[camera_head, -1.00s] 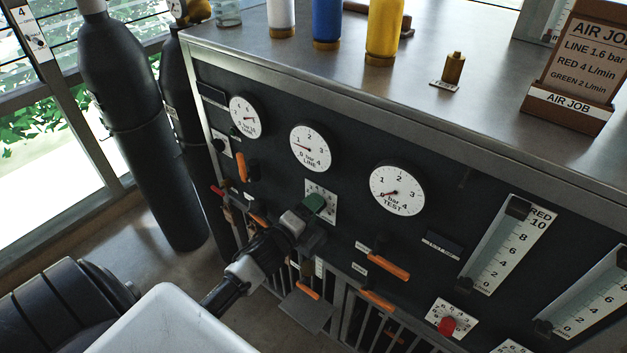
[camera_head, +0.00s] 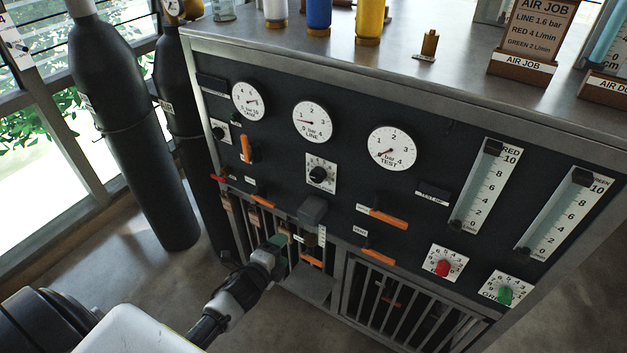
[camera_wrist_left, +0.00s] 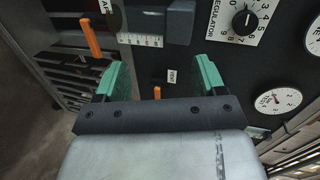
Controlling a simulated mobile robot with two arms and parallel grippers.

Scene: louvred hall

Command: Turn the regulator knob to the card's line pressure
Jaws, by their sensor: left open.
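The regulator knob (camera_head: 317,174) is a black knob on a white numbered plate, on the dark panel below the LINE gauge (camera_head: 312,121). It also shows in the left wrist view (camera_wrist_left: 244,22), beside the word REGULATOR. The LINE gauge needle points left, at roughly 1. The AIR JOB card (camera_head: 541,30) on the bench top reads LINE 1.6 bar, RED 4 L/min, GREEN 2 L/min. My left gripper (camera_head: 277,242) is below and left of the knob, apart from it. In the left wrist view its green fingers (camera_wrist_left: 161,78) are spread with nothing between them.
A grey block (camera_head: 313,210) juts from the panel below the knob. Orange levers (camera_head: 388,217) and red (camera_head: 443,268) and green (camera_head: 505,295) knobs are on the panel. Black cylinders (camera_head: 125,130) stand at left. A second card (camera_head: 606,88) stands at right.

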